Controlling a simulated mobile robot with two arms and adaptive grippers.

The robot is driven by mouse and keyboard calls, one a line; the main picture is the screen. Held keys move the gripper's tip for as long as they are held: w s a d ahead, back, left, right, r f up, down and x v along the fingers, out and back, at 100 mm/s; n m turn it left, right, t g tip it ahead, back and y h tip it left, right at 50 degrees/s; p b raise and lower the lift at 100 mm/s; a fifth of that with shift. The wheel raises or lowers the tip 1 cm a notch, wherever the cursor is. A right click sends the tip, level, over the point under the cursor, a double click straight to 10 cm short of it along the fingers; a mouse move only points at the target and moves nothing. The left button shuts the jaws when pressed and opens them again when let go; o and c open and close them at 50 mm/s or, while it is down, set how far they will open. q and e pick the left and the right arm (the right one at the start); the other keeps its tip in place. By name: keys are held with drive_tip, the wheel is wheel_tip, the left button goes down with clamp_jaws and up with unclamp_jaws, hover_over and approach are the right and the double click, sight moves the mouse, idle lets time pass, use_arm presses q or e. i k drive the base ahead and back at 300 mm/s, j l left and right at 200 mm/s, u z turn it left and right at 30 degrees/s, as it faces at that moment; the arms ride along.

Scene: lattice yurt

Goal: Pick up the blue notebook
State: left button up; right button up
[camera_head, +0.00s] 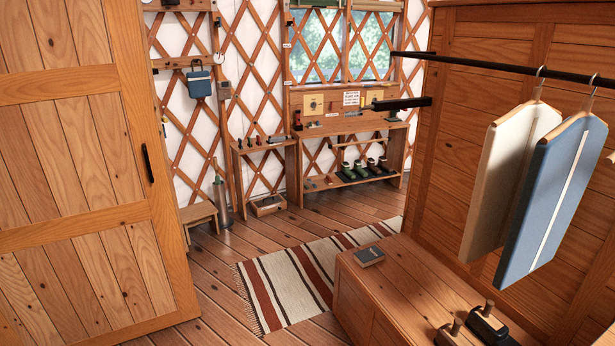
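A small dark notebook (368,256) lies flat on top of a low wooden chest (400,283), near its far left edge. Its cover looks dark grey-blue with a lighter mark on it; the exact colour is hard to tell at this size. Nothing lies on top of it. Neither of my grippers shows in the head view.
A wooden door (82,170) stands at the left. A striped rug (300,280) covers the floor left of the chest. Two garments hang from a black rod (500,69) at the right. Dark objects with wooden knobs (488,325) stand on the chest's near end.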

sight(366, 256)
drive_tip(key=i+j+u, duration=0.1)
drive_tip(key=i, duration=0.5)
drive_tip(key=i+j, duration=0.25)
drive_tip(key=i, duration=0.35)
drive_tip(key=i+j+u, duration=0.15)
drive_tip(key=i, duration=0.45)
